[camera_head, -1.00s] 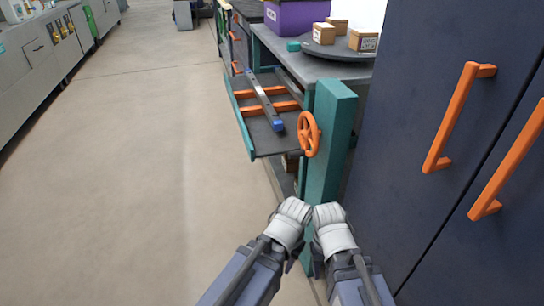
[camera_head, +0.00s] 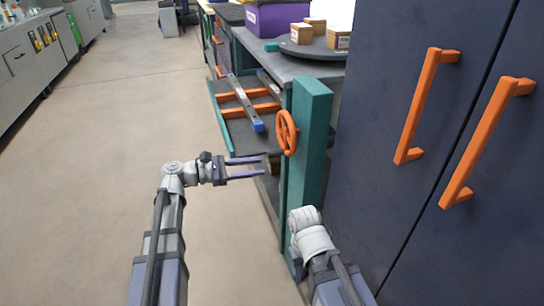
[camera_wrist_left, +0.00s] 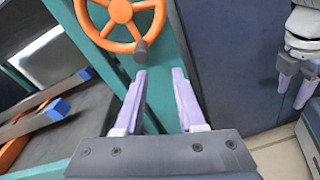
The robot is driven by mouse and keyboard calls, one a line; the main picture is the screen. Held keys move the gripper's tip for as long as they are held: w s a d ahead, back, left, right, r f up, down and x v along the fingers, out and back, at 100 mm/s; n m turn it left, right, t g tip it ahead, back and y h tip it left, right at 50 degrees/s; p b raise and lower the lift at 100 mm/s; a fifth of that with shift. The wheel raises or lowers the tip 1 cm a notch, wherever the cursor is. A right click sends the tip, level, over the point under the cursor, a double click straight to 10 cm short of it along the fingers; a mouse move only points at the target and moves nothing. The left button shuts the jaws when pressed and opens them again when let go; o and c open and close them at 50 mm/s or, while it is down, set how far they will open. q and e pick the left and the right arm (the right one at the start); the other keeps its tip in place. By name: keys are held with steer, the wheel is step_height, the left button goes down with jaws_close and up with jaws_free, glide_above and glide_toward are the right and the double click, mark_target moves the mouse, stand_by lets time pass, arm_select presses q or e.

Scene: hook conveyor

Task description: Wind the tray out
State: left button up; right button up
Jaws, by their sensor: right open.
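The orange handwheel (camera_head: 287,132) is mounted on the side of a teal post (camera_head: 306,150). It also shows in the left wrist view (camera_wrist_left: 122,22), with a dark crank knob towards the gripper. The dark tray with a teal rim (camera_head: 222,125) and orange crossbars juts out left of the post. A blue-ended bar (camera_head: 246,104) lies across it. My left gripper (camera_head: 262,167) is open and empty, just below and left of the wheel. Its fingers (camera_wrist_left: 160,75) lie apart, near the knob. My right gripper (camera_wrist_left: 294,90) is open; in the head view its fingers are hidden.
A dark cabinet (camera_head: 370,120) with orange handles (camera_head: 414,115) stands close on the right. A counter (camera_head: 265,45) behind the post carries a purple bin (camera_head: 275,18) and a turntable (camera_head: 318,50) with boxes. The floor on the left is clear.

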mark_target(272, 154)
arm_select(q)
steer(key=shift+n+t+h, duration=0.3)
steer(key=shift+n+t, duration=0.2)
steer(key=shift+n, duration=0.1)
steer(key=shift+w+d+r, duration=0.3)
steer(key=shift+w+d, duration=0.35)
steer(key=shift+d, duration=0.2)
steer(key=shift+w+d+r, duration=0.35)
steer(key=shift+w+d, duration=0.3)
steer(key=shift+d, duration=0.2)
steer(key=shift+w+d+r, duration=0.3)
steer(key=shift+w+d, duration=0.35)
steer(key=shift+d, duration=0.2)
jaws_close()
